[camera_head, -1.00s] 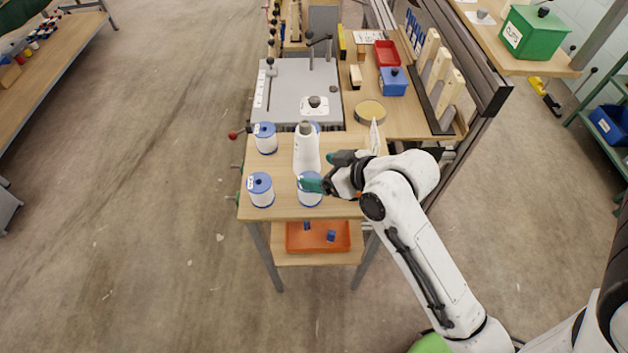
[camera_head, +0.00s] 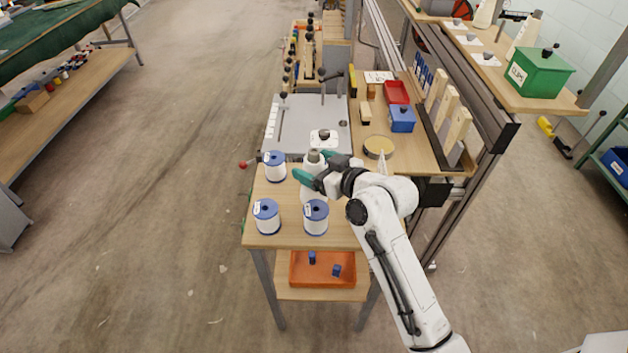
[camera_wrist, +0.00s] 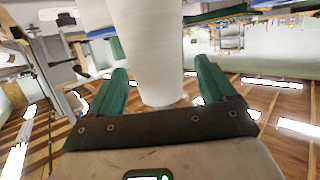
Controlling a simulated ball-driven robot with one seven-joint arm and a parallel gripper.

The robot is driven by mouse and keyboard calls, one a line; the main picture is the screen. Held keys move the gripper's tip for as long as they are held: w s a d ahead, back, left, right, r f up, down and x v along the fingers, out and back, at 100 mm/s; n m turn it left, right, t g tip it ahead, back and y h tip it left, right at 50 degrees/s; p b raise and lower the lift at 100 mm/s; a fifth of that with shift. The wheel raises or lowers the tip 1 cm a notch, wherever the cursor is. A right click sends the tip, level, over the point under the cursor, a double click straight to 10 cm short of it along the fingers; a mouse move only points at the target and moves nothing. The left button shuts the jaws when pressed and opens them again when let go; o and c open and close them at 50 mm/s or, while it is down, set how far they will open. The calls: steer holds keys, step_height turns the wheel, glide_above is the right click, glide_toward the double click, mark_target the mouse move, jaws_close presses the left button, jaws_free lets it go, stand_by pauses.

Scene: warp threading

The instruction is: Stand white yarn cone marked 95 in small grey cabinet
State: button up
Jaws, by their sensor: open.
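A tall white yarn cone (camera_head: 312,191) stands upright on the small wooden table among blue-and-white spools. No number is readable on it. My gripper (camera_head: 317,169) is at the upper part of the cone, its teal fingers apart on either side of it. In the wrist view the white cone (camera_wrist: 150,50) rises between the two open fingers, with a gap showing at each side. Much of the cone is hidden by the gripper in the head view. I cannot make out a small grey cabinet for certain.
Spools stand close by: back left (camera_head: 274,167), front left (camera_head: 266,217) and front right (camera_head: 316,217). An orange tray (camera_head: 322,283) is on the shelf below. A loom bench with a blue box (camera_head: 402,118) lies behind. Open floor is at left.

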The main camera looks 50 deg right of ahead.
steer(key=shift+x, duration=1.35)
steer(key=shift+c, duration=0.3)
jaws_close()
